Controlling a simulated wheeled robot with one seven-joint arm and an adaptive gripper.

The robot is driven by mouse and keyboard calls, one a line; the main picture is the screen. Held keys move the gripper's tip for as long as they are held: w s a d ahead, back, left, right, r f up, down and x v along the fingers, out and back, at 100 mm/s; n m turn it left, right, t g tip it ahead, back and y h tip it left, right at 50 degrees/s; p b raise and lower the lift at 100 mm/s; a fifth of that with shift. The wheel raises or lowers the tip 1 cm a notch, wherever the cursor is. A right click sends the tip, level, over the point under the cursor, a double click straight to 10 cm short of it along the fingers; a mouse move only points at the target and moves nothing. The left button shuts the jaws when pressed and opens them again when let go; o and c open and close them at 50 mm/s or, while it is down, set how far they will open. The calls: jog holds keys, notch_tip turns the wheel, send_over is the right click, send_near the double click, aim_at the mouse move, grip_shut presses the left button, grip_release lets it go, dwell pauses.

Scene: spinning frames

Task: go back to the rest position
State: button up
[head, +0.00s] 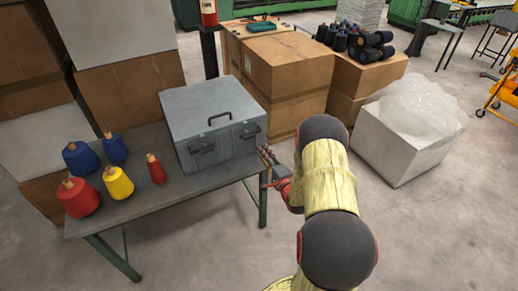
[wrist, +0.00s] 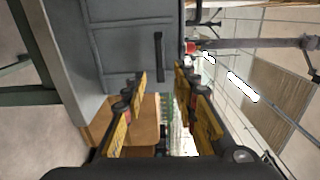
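My gripper (head: 268,163) is beside the right end of the grey case, past the table's right edge. In the wrist view its two yellow-padded fingers (wrist: 160,90) stand apart with nothing held between them. The grey case (head: 212,118) sits shut on the table (head: 150,203), with a handle on its lid and two latches on its front. The case also fills the upper left of the wrist view (wrist: 120,45), turned sideways. I cannot tell whether a finger touches the case. My arm reaches in from the lower right of the head view.
Several thread cones stand on the table's left part, including a yellow one (head: 118,183) and a large red one (head: 78,198). Cardboard boxes (head: 290,80) stand behind the table. A white box of clear wrap (head: 405,140) stands right of my arm. The floor at lower right is clear.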

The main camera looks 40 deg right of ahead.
jog(key=shift+s+a, duration=0.1)
jog(key=shift+s, duration=0.3)
dwell(0.3)
